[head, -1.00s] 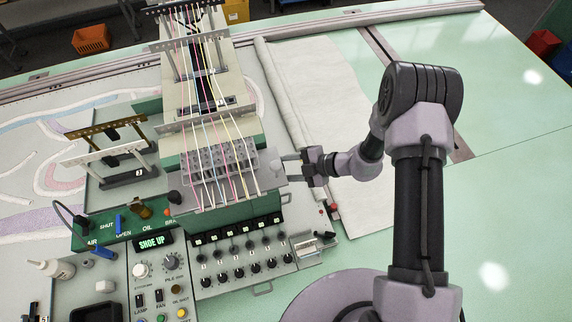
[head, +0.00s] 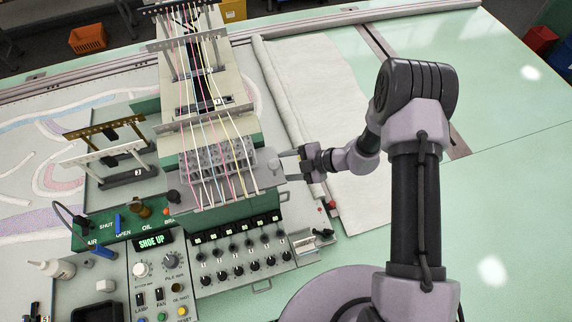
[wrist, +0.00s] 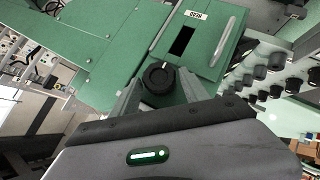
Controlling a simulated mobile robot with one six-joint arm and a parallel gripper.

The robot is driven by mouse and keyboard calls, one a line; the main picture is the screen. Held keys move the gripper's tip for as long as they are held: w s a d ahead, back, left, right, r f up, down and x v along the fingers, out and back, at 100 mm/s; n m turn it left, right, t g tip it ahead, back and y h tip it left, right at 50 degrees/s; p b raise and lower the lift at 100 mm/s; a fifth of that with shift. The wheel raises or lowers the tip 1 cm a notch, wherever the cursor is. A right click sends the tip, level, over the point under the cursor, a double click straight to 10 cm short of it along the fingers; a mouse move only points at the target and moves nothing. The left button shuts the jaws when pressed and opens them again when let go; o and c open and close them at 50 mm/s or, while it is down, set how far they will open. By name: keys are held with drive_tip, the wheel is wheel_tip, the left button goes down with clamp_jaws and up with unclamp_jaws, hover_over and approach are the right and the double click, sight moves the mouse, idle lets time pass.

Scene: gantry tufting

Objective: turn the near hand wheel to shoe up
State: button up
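In the wrist view a black round knob with a ribbed rim (wrist: 158,77), seemingly the hand wheel, stands at the edge of a green housing. My gripper (wrist: 160,88) has its two fingers apart, one on each side of the knob. I cannot tell whether they touch it. In the head view my gripper (head: 287,166) points left at the right side of the tufting head, fingers parted. The wheel itself is not clear there. A lit display (head: 152,242) on the control panel reads SHOE UP.
Coloured yarns run down the tufting head (head: 215,165). A row of black knobs (head: 238,270) sits on the panel below it. A small grey bracket (head: 313,241) is below my gripper. A pale cloth roll (head: 290,90) lies behind. The green table to the right is clear.

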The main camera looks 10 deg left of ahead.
drive_tip(key=b+v, duration=0.1)
drive_tip(key=v, duration=1.6)
drive_tip(key=shift+d+b, duration=0.2)
drive_tip(key=shift+b, duration=0.15)
drive_tip(key=shift+r, duration=0.15)
